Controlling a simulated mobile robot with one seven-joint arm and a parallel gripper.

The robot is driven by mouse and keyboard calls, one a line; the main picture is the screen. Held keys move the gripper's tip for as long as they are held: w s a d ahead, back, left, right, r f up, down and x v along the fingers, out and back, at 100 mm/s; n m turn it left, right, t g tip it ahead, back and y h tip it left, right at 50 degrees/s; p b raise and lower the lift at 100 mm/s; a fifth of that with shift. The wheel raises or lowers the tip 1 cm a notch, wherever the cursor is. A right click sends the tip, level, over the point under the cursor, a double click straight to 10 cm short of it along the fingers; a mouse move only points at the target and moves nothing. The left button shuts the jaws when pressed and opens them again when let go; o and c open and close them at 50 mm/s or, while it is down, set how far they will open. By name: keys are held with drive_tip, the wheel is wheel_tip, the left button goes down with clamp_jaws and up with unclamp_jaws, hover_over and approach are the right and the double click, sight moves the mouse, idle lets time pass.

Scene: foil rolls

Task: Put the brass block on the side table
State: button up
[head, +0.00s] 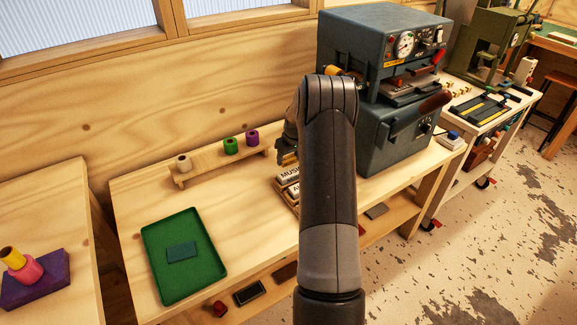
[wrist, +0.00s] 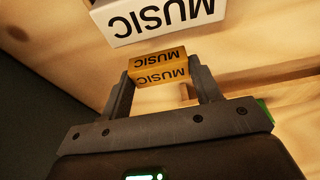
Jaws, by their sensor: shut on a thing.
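The brass block (wrist: 160,68) is between the two fingers of my gripper (wrist: 162,72) in the wrist view. It bears the letters "MUSIC", which appear upside down there. My gripper (head: 286,152) is shut on it, above the workbench beside the dark press in the head view. My arm hides most of that spot, and I cannot make out the block in the head view. A separate wooden table (head: 35,205) stands at the left, with a gap between it and the workbench (head: 135,200).
A white "MUSIC" label box (wrist: 155,18) is just beyond the block. On the workbench are a green tray (head: 205,285), a wooden rack (head: 190,178) with foil rolls and the press (head: 385,60). A purple block (head: 35,290) with rolls occupies the left table's front; its back is clear.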

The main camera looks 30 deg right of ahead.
sight(288, 159)
wheel_tip(288, 159, up, 5)
drive_tip(key=shift+f, duration=0.15)
drive_tip(key=s+a+f, duration=0.1)
drive_tip(key=s+a, duration=0.2)
drive_tip(key=a, duration=0.7)
drive_tip(key=s+a+f, duration=0.1)
drive_tip(key=s+a, duration=0.2)
drive_tip(key=a, duration=0.8)
drive_tip(key=s+a+f, duration=0.1)
drive_tip(key=s+a, duration=0.2)
drive_tip(key=a, duration=0.8)
drive_tip(key=shift+s+a, duration=0.15)
drive_tip(key=shift+a, duration=0.1)
